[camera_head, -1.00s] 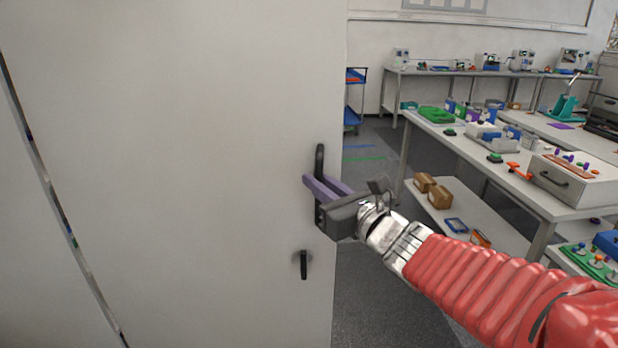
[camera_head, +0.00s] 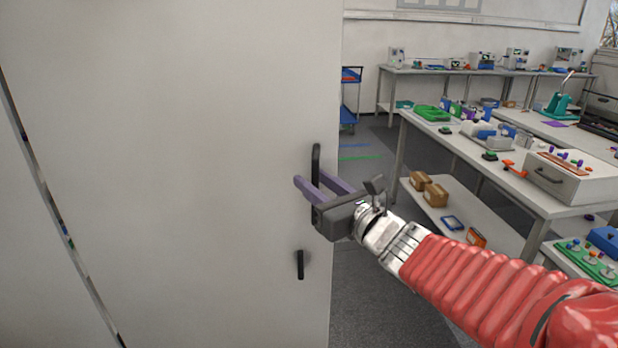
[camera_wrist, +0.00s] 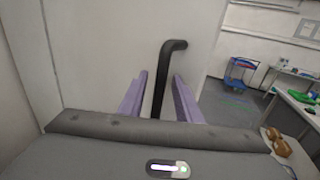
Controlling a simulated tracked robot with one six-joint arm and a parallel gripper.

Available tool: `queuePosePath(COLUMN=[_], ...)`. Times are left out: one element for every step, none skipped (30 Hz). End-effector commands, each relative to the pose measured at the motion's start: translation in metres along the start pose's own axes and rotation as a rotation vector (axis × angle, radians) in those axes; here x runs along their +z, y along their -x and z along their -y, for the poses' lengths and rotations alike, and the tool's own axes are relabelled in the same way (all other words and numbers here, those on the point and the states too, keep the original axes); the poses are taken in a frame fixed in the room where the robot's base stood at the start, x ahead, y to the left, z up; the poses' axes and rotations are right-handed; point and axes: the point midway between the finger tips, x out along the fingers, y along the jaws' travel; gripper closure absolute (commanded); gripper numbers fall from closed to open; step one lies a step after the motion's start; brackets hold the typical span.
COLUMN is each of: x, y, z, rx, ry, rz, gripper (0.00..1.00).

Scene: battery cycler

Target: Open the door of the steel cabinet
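The steel cabinet's door is a large pale panel (camera_head: 180,150) filling the left of the head view. My gripper (camera_head: 310,177) has purple fingers on either side of the bar handle. In the wrist view the handle (camera_wrist: 163,75) stands between the two parted fingers, with visible gaps on both sides. The gripper is open around the handle and not clamped on it. I cannot tell whether the door stands ajar.
A narrow slanted strip (camera_head: 60,225) with coloured specks runs down the panel's left side. Right of the panel are clear grey floor (camera_head: 375,300), a blue cart (camera_head: 350,100), and a workbench (camera_head: 480,165) with devices and a lower shelf of boxes (camera_head: 428,190).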

Motion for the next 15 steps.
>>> queuePosePath(x=[0.000,0.000,0.000,0.000,0.001,0.001,0.001,0.001,0.001,0.001,0.001,0.001,0.001,0.001,0.001], y=[0.000,0.000,0.001,0.001,0.002,0.004,0.005,0.007,0.011,0.013,0.016,0.020,0.024,0.028,0.033], z=[0.000,0.000,0.000,0.000,0.000,0.000,0.000,0.000,0.001,0.000,0.000,0.000,0.000,0.000,0.000], rx=[0.001,0.001,0.001,0.001,0.000,0.000,-0.001,-0.001,-0.001,-0.001,0.000,0.000,-0.001,-0.001,0.000], ry=[0.000,0.000,0.000,0.001,0.001,0.001,0.001,0.001,0.001,0.002,0.002,0.002,0.001,0.002,0.003], rz=[0.000,0.001,0.001,0.001,0.001,0.001,0.001,0.002,0.002,0.002,0.002,0.002,0.002,0.002,0.003], gripper=[0.69,0.69,0.69,0.69,0.69,0.69,0.69,0.69,0.69,0.69,0.69,0.69,0.69,0.69,0.69])
